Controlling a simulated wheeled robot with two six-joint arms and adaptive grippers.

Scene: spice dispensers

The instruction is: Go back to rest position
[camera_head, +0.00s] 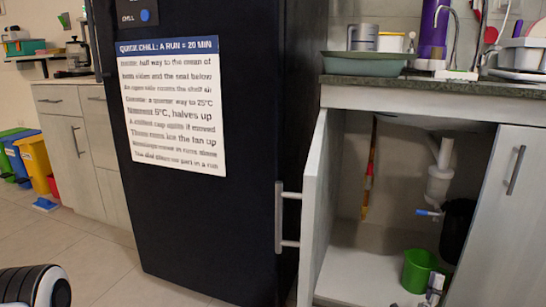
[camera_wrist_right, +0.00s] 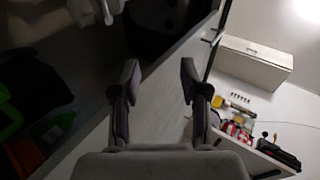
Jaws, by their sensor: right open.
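My right gripper (camera_wrist_right: 158,76) shows in the right wrist view with its two dark fingers spread apart and nothing between them. A pale panel or board surface lies beyond the fingers. A small grey and dark shape at the lower right of the head view, beside the green bucket (camera_head: 418,270), is too small to tell clearly. A rounded black and white part of my own arm shows at the lower left of the head view. My left gripper is not seen.
A dark fridge (camera_head: 230,210) with a printed sign (camera_head: 172,105) stands in the middle. Right of it, an open cabinet door (camera_head: 316,200) sticks out beside the sink cupboard. The counter (camera_head: 440,88) holds a green tray (camera_head: 365,65).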

